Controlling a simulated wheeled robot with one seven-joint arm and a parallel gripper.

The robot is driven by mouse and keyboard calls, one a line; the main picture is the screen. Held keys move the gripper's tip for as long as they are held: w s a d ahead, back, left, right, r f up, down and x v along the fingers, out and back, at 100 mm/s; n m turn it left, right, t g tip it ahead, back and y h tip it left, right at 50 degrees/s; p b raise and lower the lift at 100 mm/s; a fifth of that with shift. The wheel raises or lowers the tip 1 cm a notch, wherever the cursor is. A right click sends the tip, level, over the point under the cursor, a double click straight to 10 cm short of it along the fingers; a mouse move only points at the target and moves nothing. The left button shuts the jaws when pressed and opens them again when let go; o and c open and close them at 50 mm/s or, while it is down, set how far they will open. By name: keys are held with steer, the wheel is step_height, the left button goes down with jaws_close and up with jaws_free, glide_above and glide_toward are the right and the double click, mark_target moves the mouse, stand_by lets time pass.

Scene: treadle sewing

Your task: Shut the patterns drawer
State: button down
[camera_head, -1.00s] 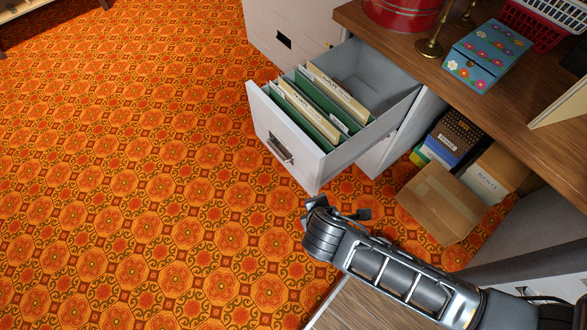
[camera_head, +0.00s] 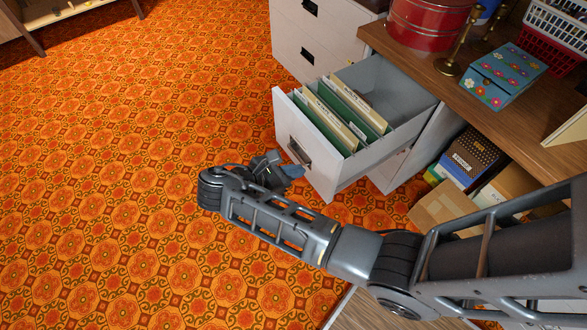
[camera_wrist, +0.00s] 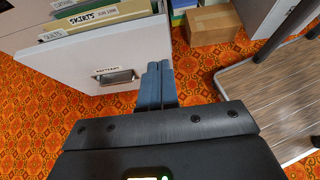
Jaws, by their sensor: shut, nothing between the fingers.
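The patterns drawer (camera_head: 322,165) is pulled out of its white cabinet and holds green folders and cream divider tabs. In the wrist view its white front (camera_wrist: 72,70) carries a metal cup handle (camera_wrist: 117,77) with a small label above it, partly legible. My gripper (camera_head: 290,172) is in front of the drawer, near the lower part of its front face. In the wrist view my gripper (camera_wrist: 158,68) has its blue-grey fingers together and empty, just right of the handle. I cannot tell whether the fingertips touch the drawer front.
Cardboard boxes (camera_head: 443,205) sit below at right. Another white cabinet (camera_head: 315,40) stands behind. Orange patterned floor left is free.

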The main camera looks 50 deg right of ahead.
glide_toward(334, 159)
steer(key=x, duration=0.4)
steer(key=shift+s+d+f+p, duration=0.15)
steer(key=shift+d+f+p, duration=0.05)
steer(key=shift+f+p, duration=0.25)
steer(key=shift+s+d, duration=0.2)
steer(key=shift+d, duration=0.6)
steer(key=shift+f, duration=0.1)
